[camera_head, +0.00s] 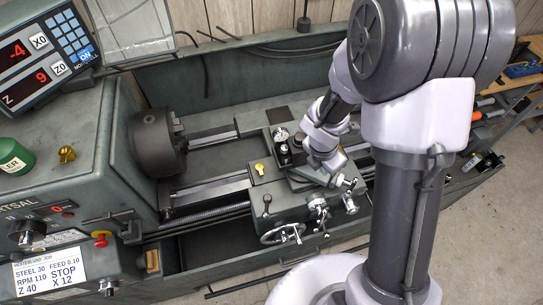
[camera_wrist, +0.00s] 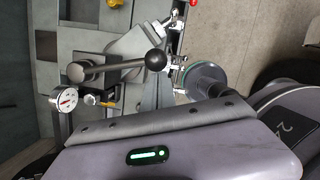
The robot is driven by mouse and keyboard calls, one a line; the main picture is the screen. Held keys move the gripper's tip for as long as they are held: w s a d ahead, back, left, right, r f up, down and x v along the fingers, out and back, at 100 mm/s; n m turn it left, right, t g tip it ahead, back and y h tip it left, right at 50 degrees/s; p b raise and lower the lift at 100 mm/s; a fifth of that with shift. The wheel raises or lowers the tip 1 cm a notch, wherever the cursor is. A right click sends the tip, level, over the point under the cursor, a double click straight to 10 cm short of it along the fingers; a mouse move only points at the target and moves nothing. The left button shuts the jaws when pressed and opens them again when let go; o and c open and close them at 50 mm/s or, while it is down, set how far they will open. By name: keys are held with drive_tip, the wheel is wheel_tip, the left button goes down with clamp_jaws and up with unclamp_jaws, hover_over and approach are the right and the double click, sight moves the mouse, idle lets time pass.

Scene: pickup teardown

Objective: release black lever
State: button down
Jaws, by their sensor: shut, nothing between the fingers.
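In the wrist view a black ball knob (camera_wrist: 156,60) sits on the end of a grey lever rod (camera_wrist: 105,69) above the lathe's tool post area. In the head view my gripper (camera_head: 325,160) is down at the lathe carriage, close beside the tool post. Its fingers are small and partly hidden there, and it is shut and empty. In the wrist view the knob stands clear, with nothing closed around it. Another small black-knobbed lever (camera_head: 266,201) stands on the carriage front in the head view.
A dial gauge (camera_wrist: 72,100) stands left of the lever. Chrome handles (camera_head: 317,207) and a handwheel (camera_head: 281,233) stick out from the carriage front. The chuck (camera_head: 156,143) is at left. Floor is open in front.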

drive_tip(key=shift+w+d+n+p, duration=0.4)
drive_tip(key=shift+d+n+p, duration=0.15)
drive_tip(key=shift+d, duration=0.2)
drive_tip(key=shift+w+d+n+p, duration=0.35)
drive_tip(key=shift+d+n+p, duration=0.1)
drive_tip(key=shift+d+n, duration=0.25)
drive_tip(key=shift+w+d+t, duration=0.15)
drive_tip(key=shift+d+t, duration=0.05)
drive_tip(key=shift+t, duration=0.1)
drive_tip(key=shift+r+n, duration=0.1)
drive_tip(key=shift+n, duration=0.15)
